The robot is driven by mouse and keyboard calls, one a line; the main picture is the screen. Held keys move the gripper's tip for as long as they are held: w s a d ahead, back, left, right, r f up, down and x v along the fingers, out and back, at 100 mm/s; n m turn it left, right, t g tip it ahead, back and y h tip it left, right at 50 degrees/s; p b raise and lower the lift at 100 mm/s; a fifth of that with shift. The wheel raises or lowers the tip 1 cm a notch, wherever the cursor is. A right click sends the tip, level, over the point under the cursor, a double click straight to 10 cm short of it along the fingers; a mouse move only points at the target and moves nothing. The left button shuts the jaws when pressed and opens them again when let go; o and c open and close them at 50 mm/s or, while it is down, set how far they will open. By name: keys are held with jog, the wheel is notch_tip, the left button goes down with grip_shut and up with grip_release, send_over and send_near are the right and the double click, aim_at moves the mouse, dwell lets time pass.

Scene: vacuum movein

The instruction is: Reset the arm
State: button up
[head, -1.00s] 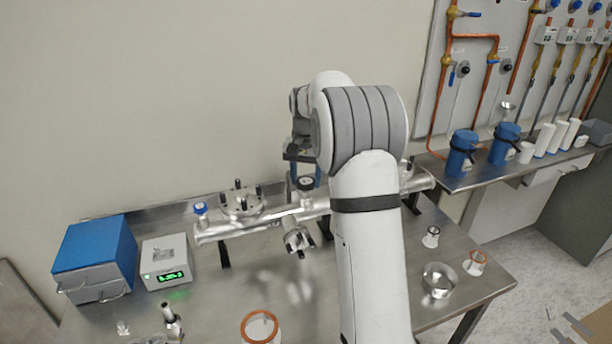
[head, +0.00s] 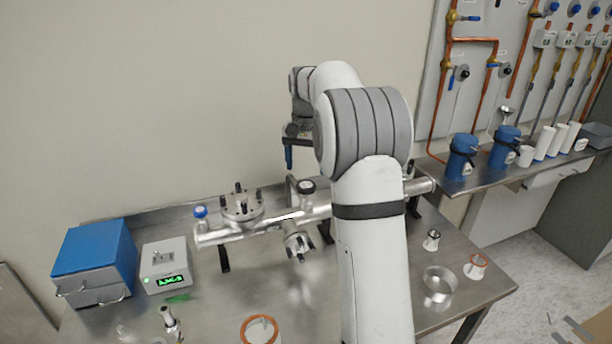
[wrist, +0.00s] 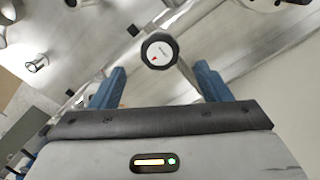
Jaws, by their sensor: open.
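My gripper (head: 289,157) is raised above the metal vacuum manifold (head: 262,226) in the head view, behind my arm's elbow.
The manifold stands on a steel bench (head: 215,315). A blue box (head: 95,250) and a controller with green digits (head: 166,265) stand at left. A glass dish (head: 438,283) and copper-ringed flange (head: 476,266) sit at right. Open air surrounds the gripper above the manifold.

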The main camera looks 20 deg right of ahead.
jog(key=shift+r, duration=1.1)
jog(key=shift+s+a+r, duration=0.1)
jog(key=shift+s+r, duration=0.05)
jog(key=shift+s, duration=0.05)
jog(key=s+a+r+n+t, duration=0.15)
jog(key=s+a, duration=0.25)
jog(key=s, duration=0.4)
jog(key=s+a+n, duration=0.2)
jog(key=s+a, duration=0.1)
jog(key=s, duration=0.6)
jog(key=s+a+f+n, duration=0.1)
jog(key=s+a+f, duration=0.1)
jog(key=s, duration=0.6)
jog(key=s+a+f+n+t, duration=0.1)
jog(key=s+f+n, duration=0.1)
jog(key=s+f, duration=0.3)
jog(key=s, duration=0.2)
jog(key=shift+s+a+f, duration=0.3)
jog(key=shift+s+a, duration=0.05)
jog(key=shift+a, duration=0.05)
jog(key=shift+n, duration=0.25)
